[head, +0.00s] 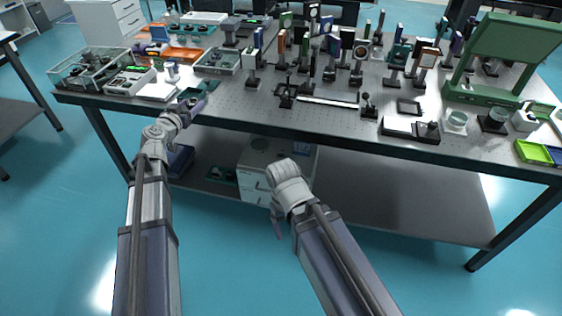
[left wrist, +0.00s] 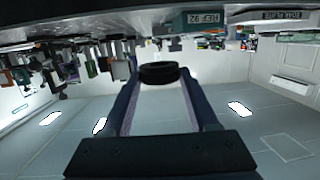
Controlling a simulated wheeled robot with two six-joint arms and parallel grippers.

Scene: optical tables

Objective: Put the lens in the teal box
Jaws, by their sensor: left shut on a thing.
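My left gripper (head: 192,104) is at the front edge of the optical table, toward its left. In the left wrist view, its two fingers (left wrist: 158,82) are shut on a dark round lens (left wrist: 158,72), held at the fingertips. In the head view the lens is too small to make out clearly. A teal box (head: 208,88) sits on the table just beyond the left gripper; a teal box with a label also shows in the left wrist view (left wrist: 203,20). My right gripper (head: 277,226) hangs low in front of the table; its fingers are mostly hidden.
The optical table (head: 335,118) carries many post-mounted optics at the middle and back. A clear case (head: 90,68), a white tray (head: 130,80) and a metal tray (head: 217,61) are near the teal box. A green stand (head: 505,50) is at the right.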

